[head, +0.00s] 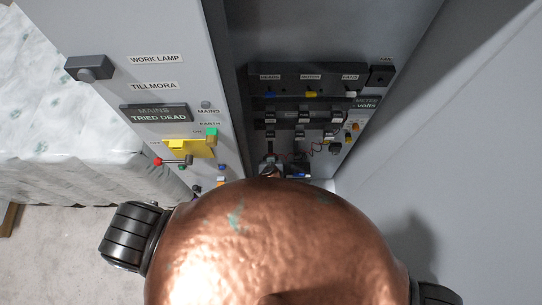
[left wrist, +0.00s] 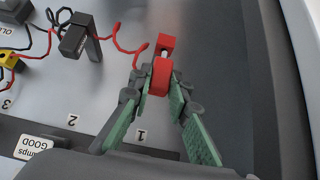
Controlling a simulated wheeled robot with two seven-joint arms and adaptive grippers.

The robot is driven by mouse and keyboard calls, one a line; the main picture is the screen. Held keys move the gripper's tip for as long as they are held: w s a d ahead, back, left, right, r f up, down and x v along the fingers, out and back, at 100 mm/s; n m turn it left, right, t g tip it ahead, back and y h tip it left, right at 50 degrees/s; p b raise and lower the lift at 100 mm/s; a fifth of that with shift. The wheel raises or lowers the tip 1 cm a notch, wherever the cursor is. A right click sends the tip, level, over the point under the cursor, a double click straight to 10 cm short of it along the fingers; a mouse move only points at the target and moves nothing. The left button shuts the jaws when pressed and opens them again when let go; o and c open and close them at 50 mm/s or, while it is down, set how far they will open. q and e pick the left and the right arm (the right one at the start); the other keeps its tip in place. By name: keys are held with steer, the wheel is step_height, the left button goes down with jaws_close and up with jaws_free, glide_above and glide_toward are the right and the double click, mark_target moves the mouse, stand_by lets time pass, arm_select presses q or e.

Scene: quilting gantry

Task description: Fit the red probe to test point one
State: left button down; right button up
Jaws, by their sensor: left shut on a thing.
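In the left wrist view, the red probe (left wrist: 160,80) is between the green-padded fingers of my left gripper (left wrist: 160,92), which is shut on it. Just beyond the fingertips, a pale piece joins or meets a second red block (left wrist: 166,42); I cannot tell whether this is part of the probe or a separate fitting. A red lead runs left from near it. The label 1 (left wrist: 142,135) shows upside down on the grey surface below the fingers. I cannot tell whether the probe touches test point one. In the head view the probe is not clear. My right gripper is not in view.
A dark block (left wrist: 73,40) with red and black leads stands left of the probe, near label 2 (left wrist: 72,120). The head view shows a cabinet panel (head: 310,80) with several coloured terminals, between grey walls. A yellow plate (head: 188,148) is on the left wall.

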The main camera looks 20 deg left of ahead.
arm_select(q)
steer(key=shift+s+d+p, duration=0.1)
steer(key=shift+s+d, duration=0.15)
steer(key=shift+s, duration=0.7)
steer(key=shift+s+d+p, duration=0.15)
steer(key=shift+s+d, duration=0.15)
steer(key=shift+s, duration=0.6)
steer(key=shift+s+d+p, duration=0.1)
steer(key=shift+s+d, duration=0.15)
steer(key=shift+s, duration=0.7)
